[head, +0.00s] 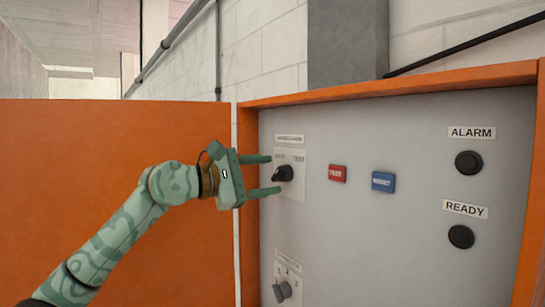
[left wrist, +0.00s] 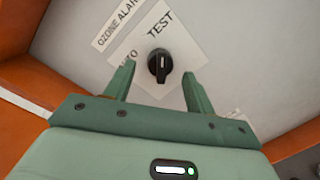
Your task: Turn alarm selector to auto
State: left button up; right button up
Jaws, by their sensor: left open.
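The alarm selector (head: 283,173) is a black rotary knob on a white plate at the upper left of the grey panel. In the left wrist view the knob (left wrist: 160,65) sits on its plate with a pale mark line, below the word TEST; part of AUTO shows to the left. A label reading OZONE ALAR (left wrist: 117,22) is above it. My left gripper (head: 266,174) is open, with one finger above and one below the knob in the head view. In the wrist view its fingers (left wrist: 158,88) lie either side of the knob, with gaps. My right gripper is not in view.
A red TEST button (head: 337,173) and a blue button (head: 383,181) are right of the selector. ALARM (head: 468,163) and READY (head: 461,237) lamps are farther right. Another knob (head: 282,291) is below. An orange frame (head: 400,84) surrounds the panel; an orange door (head: 90,150) stands left.

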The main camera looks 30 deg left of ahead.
aim_at(282, 173)
pick_arm(q)
jog(key=shift+x, duration=1.2)
jog(key=c, duration=1)
